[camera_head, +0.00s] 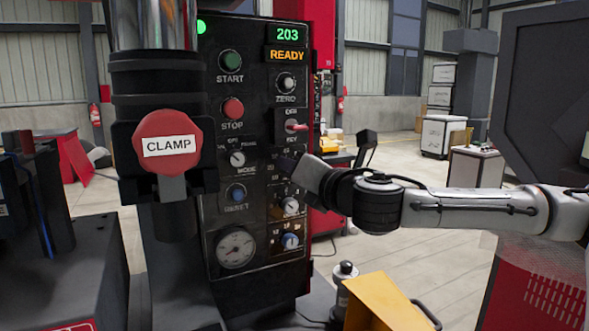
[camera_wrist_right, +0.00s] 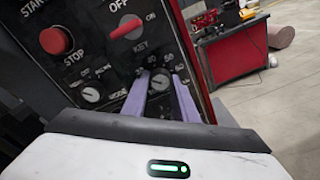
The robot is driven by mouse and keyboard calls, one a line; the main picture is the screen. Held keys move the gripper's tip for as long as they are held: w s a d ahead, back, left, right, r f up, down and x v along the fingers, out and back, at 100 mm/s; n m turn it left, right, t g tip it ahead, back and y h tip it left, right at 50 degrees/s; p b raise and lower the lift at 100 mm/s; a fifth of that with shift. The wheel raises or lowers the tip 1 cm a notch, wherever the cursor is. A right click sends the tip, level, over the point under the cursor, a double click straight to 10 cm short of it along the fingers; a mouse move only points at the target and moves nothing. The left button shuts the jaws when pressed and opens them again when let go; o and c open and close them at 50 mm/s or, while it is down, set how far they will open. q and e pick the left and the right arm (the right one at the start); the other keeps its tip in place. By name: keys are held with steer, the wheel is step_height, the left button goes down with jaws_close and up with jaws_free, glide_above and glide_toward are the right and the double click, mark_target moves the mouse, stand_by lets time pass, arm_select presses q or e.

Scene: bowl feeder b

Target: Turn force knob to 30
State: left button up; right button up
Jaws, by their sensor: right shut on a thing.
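The dark control panel (camera_head: 255,110) stands at centre in the head view. My right gripper (camera_head: 284,166) comes in from the right and reaches the panel just below the red key switch (camera_head: 295,126). In the right wrist view, the purple fingers of my right gripper (camera_wrist_right: 162,92) are shut on a small round knob (camera_wrist_right: 160,82) with numbers around it. This knob matches the place of the force knob, but its name is not readable. The gripper hides it in the head view, and its exact pointer setting cannot be told. My left gripper is not in view.
The mode knob (camera_head: 237,158) and a gauge (camera_head: 235,248) are to the left. A red CLAMP button (camera_head: 172,141) juts out at left. A yellow block (camera_head: 385,303) stands low at front.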

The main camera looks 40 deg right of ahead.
stand_by(0.4)
steer(key=o, duration=1.1)
steer(key=shift+c, duration=0.2)
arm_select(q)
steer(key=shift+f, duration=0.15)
arm_select(e)
steer(key=shift+s, duration=0.1)
arm_select(q)
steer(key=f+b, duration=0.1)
steer(key=b, duration=0.1)
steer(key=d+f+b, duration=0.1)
steer(key=b, duration=0.1)
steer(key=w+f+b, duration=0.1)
steer(key=b, duration=0.2)
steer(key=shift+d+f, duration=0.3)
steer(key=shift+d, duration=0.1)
arm_select(e)
steer(key=v, duration=1)
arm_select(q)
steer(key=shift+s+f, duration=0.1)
